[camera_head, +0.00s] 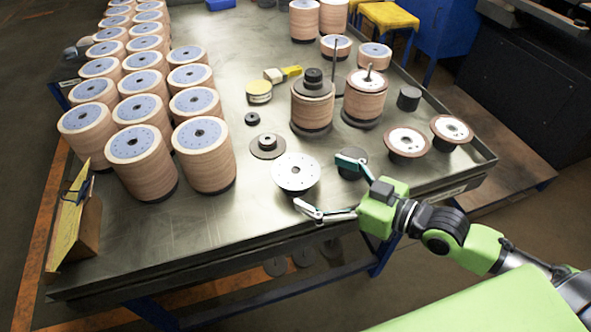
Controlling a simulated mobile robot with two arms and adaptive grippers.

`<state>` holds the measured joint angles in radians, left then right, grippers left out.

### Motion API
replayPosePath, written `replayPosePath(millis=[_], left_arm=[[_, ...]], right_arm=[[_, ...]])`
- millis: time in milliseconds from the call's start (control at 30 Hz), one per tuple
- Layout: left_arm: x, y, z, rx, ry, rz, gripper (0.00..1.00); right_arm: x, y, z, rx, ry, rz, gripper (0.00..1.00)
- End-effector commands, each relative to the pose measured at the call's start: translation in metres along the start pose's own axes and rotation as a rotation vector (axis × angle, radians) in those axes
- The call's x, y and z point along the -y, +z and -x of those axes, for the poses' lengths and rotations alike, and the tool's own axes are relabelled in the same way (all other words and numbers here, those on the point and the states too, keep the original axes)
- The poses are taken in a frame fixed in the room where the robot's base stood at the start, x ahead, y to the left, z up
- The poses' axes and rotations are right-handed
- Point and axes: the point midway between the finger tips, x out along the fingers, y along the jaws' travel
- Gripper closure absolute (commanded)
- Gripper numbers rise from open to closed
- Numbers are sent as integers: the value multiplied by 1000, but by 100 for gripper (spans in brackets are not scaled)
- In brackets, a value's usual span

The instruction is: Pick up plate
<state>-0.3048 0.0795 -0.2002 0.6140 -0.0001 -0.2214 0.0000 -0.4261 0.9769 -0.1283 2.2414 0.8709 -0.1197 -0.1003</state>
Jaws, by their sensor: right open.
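A white round plate (296,173) with holes lies near the front middle of the metal table, on a dark base that shows below its rim. My right gripper (318,180) comes in from the right, open. Its two fingers are spread, one behind and right of the plate, the other along the table's front edge. The front fingertip is close to the plate's lower rim; I cannot tell whether it touches. My left gripper is not in view.
Stacks of flap discs (203,155) fill the table's left side. Two stacks with spindles (312,105) stand behind the plate, with two single discs (408,142) at the right. A small black flange (267,146) lies behind the plate.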

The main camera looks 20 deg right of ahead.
Motion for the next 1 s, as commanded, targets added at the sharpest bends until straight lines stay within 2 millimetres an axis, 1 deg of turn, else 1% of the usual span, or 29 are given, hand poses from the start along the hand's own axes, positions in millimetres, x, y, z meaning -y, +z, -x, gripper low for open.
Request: replayPosePath(millis=[100, 200, 267, 400, 600, 700, 900, 933, 967, 1000], left_arm=[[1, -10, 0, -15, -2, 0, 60], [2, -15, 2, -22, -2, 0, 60], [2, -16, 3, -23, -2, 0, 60], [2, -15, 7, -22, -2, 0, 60], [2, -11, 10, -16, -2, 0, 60], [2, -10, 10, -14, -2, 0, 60], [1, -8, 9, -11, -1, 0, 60], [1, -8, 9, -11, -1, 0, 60], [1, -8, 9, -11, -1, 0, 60], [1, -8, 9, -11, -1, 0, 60]], right_arm=[[0, 0, -4, 0, -1, 1, 5], [0, -2, -8, -2, 0, -1, 5], [0, -3, -14, -4, 0, -1, 5], [-1, -5, -31, -5, 0, -2, 5], [-1, -3, -52, -1, 0, 0, 5], [0, -3, -55, 0, 0, 1, 5], [0, -2, -55, 1, -1, 1, 5], [0, -2, -55, 1, -1, 1, 10], [0, -2, -55, 1, -1, 1, 18], [0, -2, -55, 1, -1, 1, 28]])
